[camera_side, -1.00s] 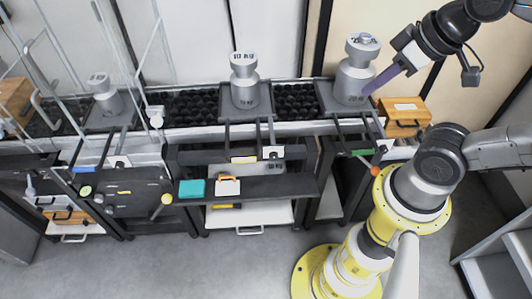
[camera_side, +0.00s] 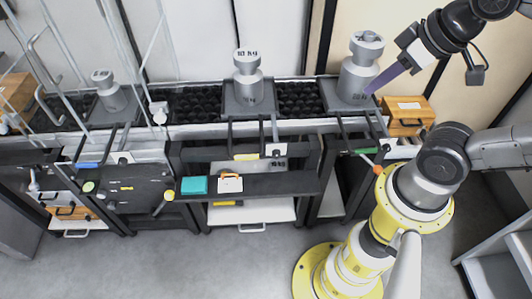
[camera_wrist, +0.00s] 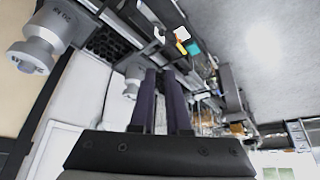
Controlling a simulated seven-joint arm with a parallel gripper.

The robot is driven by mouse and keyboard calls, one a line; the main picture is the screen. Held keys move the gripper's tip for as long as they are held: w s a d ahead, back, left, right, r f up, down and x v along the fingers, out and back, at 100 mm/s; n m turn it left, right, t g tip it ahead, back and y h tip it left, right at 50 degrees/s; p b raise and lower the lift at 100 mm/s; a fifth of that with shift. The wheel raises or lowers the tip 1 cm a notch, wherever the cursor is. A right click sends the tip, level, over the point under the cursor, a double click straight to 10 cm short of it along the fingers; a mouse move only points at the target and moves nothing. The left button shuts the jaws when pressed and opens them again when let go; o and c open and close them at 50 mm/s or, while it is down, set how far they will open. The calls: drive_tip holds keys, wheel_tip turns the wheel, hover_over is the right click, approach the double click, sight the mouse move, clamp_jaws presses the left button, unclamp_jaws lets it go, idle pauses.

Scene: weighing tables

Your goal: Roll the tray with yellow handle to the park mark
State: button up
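The grey tray with the yellow handle (camera_side: 246,157) sits on the dark roller bed in the middle of the side view. A grey weight (camera_side: 248,82) stands upright on it. Its two dark handle bars reach toward the front, with the yellow grip between them. A white tag with a dark spot (camera_side: 276,150) is beside the grip; I cannot tell which marking is the park mark. My gripper (camera_side: 371,91) is at the upper right, its purple fingers overlapping the right weight's edge in view, contact unclear. In the wrist view the fingers (camera_wrist: 159,72) have a narrow gap and nothing between them.
A tray with a green handle (camera_side: 366,151) bears the right weight (camera_side: 359,72). A tray with a blue handle (camera_side: 87,165) is on the left, behind thin metal frames. Bare rollers (camera_side: 300,98) lie between the trays. A teal block (camera_side: 194,185) is on the lower shelf.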

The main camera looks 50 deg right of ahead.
drive_tip(key=o, duration=0.4)
drive_tip(key=shift+n+t, duration=0.4)
drive_tip(key=shift+t, duration=0.1)
drive_tip(key=w+r, duration=0.2)
drive_tip(key=w, duration=0.1)
drive_tip(key=shift+w+d+r, duration=0.3)
drive_tip(key=shift+d+r, duration=0.1)
drive_tip(key=shift+o, duration=0.2)
drive_tip(key=n+g+h, duration=0.2)
drive_tip(key=n+g, duration=0.3)
drive_tip(key=n, duration=0.3)
hover_over(247, 156)
drive_tip(key=s+a, duration=0.2)
drive_tip(key=s+a+f+x, duration=0.1)
drive_tip(key=s+a+x, duration=0.1)
drive_tip(key=x, duration=0.9)
drive_tip(key=s+a+x, duration=0.1)
drive_tip(key=a+x, duration=0.1)
drive_tip(key=x, duration=2.2)
drive_tip(key=shift+a+f, duration=0.2)
drive_tip(key=shift+f, duration=0.1)
clamp_jaws()
